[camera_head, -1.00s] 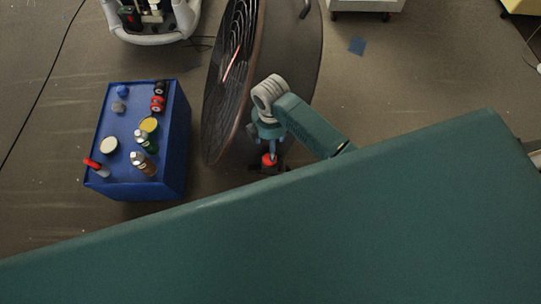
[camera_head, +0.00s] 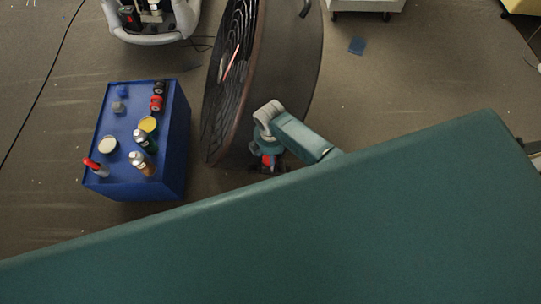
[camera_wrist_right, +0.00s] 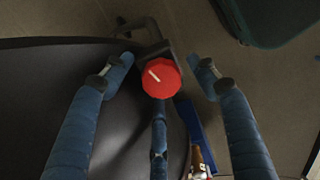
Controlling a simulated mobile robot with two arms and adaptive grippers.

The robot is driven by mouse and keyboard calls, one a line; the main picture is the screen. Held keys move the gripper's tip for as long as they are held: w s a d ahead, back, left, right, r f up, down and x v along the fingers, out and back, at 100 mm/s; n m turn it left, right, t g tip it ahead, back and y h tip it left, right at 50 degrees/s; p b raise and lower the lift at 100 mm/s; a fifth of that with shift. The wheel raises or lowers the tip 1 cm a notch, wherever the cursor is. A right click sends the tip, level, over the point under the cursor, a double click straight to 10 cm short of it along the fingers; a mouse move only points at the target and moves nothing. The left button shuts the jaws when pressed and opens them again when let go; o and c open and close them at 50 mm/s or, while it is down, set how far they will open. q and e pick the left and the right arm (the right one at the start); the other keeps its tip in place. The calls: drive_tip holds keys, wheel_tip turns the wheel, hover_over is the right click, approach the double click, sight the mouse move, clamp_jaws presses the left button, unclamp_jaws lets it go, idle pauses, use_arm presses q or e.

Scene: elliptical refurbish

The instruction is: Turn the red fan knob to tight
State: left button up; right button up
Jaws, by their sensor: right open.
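The red fan knob (camera_wrist_right: 161,77) shows in the right wrist view as a round red knob with a white line across its face, pointing to the upper left of its centre. It sits on a dark bracket on the fan (camera_head: 285,80). My right gripper (camera_wrist_right: 160,72) is open, with blue fingers to the left, right and below the knob. I see gaps between the side fingers and the knob. In the head view, my right gripper (camera_head: 266,158) is at the fan's base by the knob (camera_head: 268,162), which it partly covers. My left gripper is not in view.
A blue cart (camera_head: 174,150) with several cans and bottles on top stands left of the fan. A white and grey machine (camera_head: 150,35) is at the top left. Open floor lies to the right of the fan. My large teal body part fills the lower head view.

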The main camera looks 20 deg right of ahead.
drive_tip(key=c, duration=1.2)
drive_tip(key=shift+o, duration=0.2)
drive_tip(key=shift+s+r+m+p, duration=0.1)
drive_tip(key=shift+m+p, duration=0.45)
drive_tip(key=shift+m, duration=0.25)
drive_tip(key=shift+d+m, duration=0.15)
drive_tip(key=shift+m, duration=0.55)
drive_tip(key=shift+f, duration=0.2)
drive_tip(key=o, duration=1.2)
drive_tip(key=shift+c, duration=0.2)
drive_tip(key=shift+r, duration=0.1)
